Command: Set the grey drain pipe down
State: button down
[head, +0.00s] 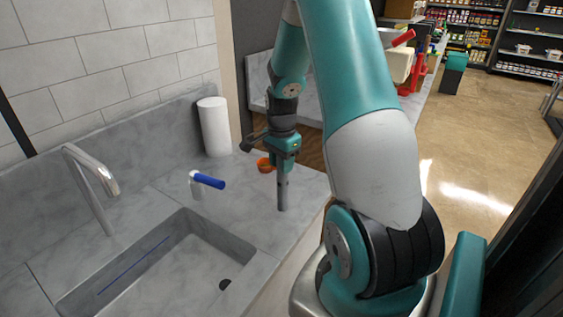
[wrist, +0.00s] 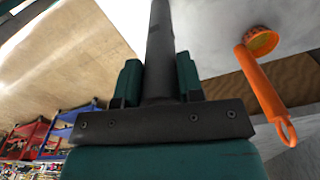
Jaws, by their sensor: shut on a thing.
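The grey drain pipe (head: 282,192) is held upright over the counter to the right of the sink. My gripper (head: 284,150) is shut on its upper part, and the pipe sticks out below the fingers. I cannot tell whether its lower end touches the counter. In the wrist view the grey drain pipe (wrist: 160,40) runs up between the two teal fingers of my gripper (wrist: 160,83). The fingers hide part of its sides.
An orange tool with a round head (wrist: 260,85) lies beside the pipe, also in the head view (head: 264,165). The sink basin (head: 185,255), chrome faucet (head: 95,180), white-and-blue item (head: 208,181) and white roll (head: 214,127) are to the left. The counter's right edge is close.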

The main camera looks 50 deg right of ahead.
jog(key=shift+f, duration=0.2)
jog(key=c, duration=0.8)
grip_release()
jog(key=shift+o, duration=0.2)
notch_tip(320, 180, up, 12)
jog(key=shift+r+b, duration=0.2)
jog(key=shift+b, duration=0.1)
jog(key=s+a+r+n+t+y, duration=0.1)
jog(key=a+r+n, duration=0.1)
jog(key=a+n, duration=0.75)
jog(key=s+a+r+n+y, duration=0.15)
jog(key=a+n, duration=0.35)
jog(key=a, duration=1)
jog(key=s+a+r+n+g+y, duration=0.1)
jog(key=s+a+n, duration=1.1)
jog(key=a+n, duration=0.1)
jog(key=shift+s+a+y, duration=0.35)
jog(key=shift+s+a, duration=0.05)
jog(key=shift+r, duration=0.1)
